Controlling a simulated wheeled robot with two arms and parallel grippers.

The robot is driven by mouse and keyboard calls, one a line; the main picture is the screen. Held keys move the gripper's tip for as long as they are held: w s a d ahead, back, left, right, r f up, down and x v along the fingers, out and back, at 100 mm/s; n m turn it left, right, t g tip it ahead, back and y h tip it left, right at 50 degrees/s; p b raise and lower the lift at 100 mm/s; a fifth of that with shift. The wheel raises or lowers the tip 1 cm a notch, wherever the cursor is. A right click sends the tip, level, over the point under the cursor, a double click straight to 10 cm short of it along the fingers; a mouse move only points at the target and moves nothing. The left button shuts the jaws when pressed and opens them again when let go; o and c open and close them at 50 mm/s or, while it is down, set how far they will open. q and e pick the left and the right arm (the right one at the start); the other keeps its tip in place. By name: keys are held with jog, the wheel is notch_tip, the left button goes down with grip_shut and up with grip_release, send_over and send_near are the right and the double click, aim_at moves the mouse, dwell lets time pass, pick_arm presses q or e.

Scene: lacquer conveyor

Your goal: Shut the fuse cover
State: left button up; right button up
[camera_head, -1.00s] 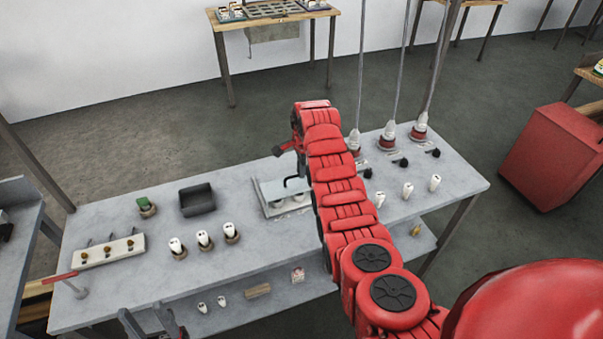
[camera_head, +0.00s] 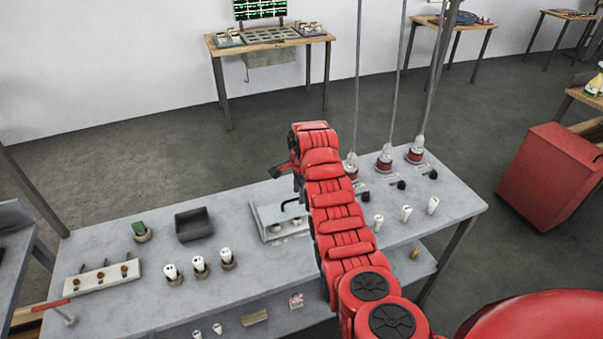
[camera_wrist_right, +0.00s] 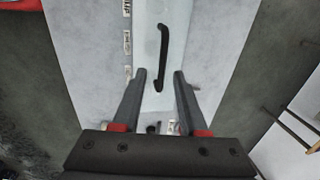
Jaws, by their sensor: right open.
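The fuse cover, a pale translucent panel with a black bar handle, (camera_head: 267,215) stands on the table in the head view, partly hidden behind my right arm. In the right wrist view the cover (camera_wrist_right: 179,35) runs up the middle, and its black handle (camera_wrist_right: 161,55) lies ahead of the fingertips. My right gripper (camera_wrist_right: 160,73) is open, with its two fingers apart and the near end of the handle between or just beyond their tips. I cannot tell whether they touch it. In the head view my right gripper (camera_head: 280,170) is mostly hidden by its own arm. My left gripper is not in view.
The grey table (camera_head: 120,225) carries a black tray (camera_head: 194,224), a green-topped part (camera_head: 139,229), several white fuse-like pieces (camera_head: 199,264) and a white strip with knobs (camera_head: 102,278). Red-based hanging tools (camera_head: 384,160) stand at the back right. A red cabinet (camera_head: 550,178) stands beyond.

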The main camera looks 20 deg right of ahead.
notch_tip(320, 180, up, 3)
jog(key=b, duration=0.2)
notch_tip(320, 180, up, 7)
jog(key=p, duration=0.2)
send_over(300, 210)
jog(key=s, duration=0.1)
jog(key=shift+s+d+r, duration=0.1)
jog(key=shift+s+r, duration=0.15)
jog(key=shift+r, duration=0.7)
jog(key=shift+s+a+r, duration=0.1)
jog(key=shift+s+r, duration=0.15)
jog(key=shift+r, duration=0.7)
jog(key=shift+s+d+r, duration=0.1)
jog(key=shift+s+r, duration=0.15)
jog(key=shift+r, duration=0.7)
